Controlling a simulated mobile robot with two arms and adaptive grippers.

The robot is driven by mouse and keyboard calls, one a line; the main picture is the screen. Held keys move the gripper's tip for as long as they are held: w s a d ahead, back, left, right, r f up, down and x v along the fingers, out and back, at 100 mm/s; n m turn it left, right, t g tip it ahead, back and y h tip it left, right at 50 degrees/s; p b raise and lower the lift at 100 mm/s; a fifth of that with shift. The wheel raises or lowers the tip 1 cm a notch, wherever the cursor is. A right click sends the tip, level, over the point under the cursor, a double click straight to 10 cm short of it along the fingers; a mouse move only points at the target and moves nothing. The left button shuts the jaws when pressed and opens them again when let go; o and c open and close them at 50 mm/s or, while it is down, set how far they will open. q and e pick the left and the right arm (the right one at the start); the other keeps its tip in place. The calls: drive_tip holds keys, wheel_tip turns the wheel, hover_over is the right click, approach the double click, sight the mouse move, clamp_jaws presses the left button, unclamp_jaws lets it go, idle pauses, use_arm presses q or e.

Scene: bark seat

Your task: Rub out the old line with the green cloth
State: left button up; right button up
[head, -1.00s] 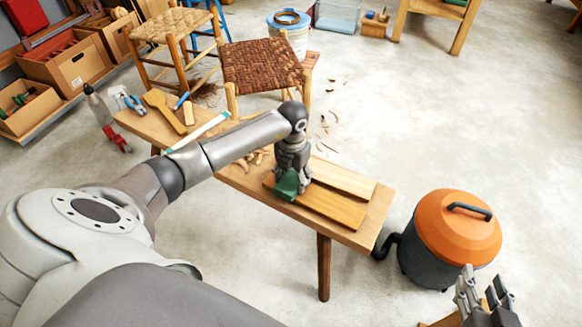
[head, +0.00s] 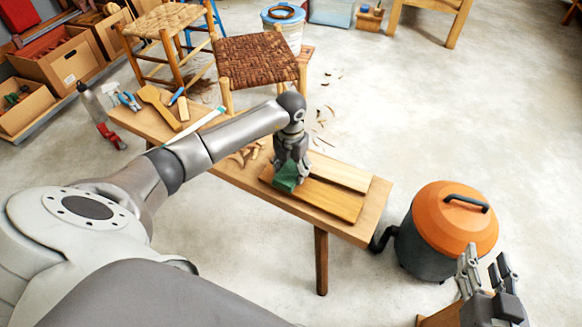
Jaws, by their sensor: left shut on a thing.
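The green cloth (head: 286,178) is in my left gripper (head: 291,172), which is shut on it. The cloth is at the left end of an orange-brown wooden board (head: 328,198) on the low bench (head: 368,222); I cannot tell whether it presses on the wood. A paler board (head: 340,172) lies alongside, behind it. I cannot make out the old line on either board. My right gripper (head: 484,275) is at the lower right, beside the orange-lidded bin and away from the bench; its fingers are apart and nothing shows between them.
An orange-lidded bin (head: 455,232) stands just right of the bench. A white-green strip (head: 196,126), a mallet (head: 158,106) and wood shavings (head: 246,154) lie on the bench's left part. A bark-seat stool (head: 257,68) stands behind.

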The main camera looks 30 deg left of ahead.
sight(285, 178)
use_arm(q)
drive_tip(key=shift+s+f+p, duration=0.25)
drive_tip(key=shift+s+p, duration=0.05)
drive_tip(key=shift+s, duration=0.3)
drive_tip(key=shift+s+p, duration=0.3)
drive_tip(key=shift+s, duration=0.1)
drive_tip(key=shift+s+p, duration=0.3)
drive_tip(key=shift+s, duration=0.05)
drive_tip(key=shift+s+d, duration=0.1)
drive_tip(key=shift+s, duration=0.2)
use_arm(e)
drive_tip(key=shift+s+d+f+g+h, duration=0.9)
drive_tip(key=shift+s+d+f+g, duration=0.7)
drive_tip(key=shift+s+f+g, duration=2.05)
use_arm(q)
drive_tip(key=shift+w+r+b, duration=0.2)
drive_tip(key=shift+w+b, duration=0.1)
drive_tip(key=shift+w, duration=0.9)
drive_tip(key=shift+w+r, duration=0.1)
drive_tip(key=shift+w, duration=0.4)
use_arm(e)
drive_tip(key=w+a+r+t+y, duration=0.1)
drive_tip(key=w+a+r+t, duration=0.1)
drive_tip(key=w+r+t, duration=0.2)
drive_tip(key=shift+w+a+t, duration=0.2)
drive_tip(key=shift+w+t, duration=0.45)
drive_tip(key=shift+w, duration=0.1)
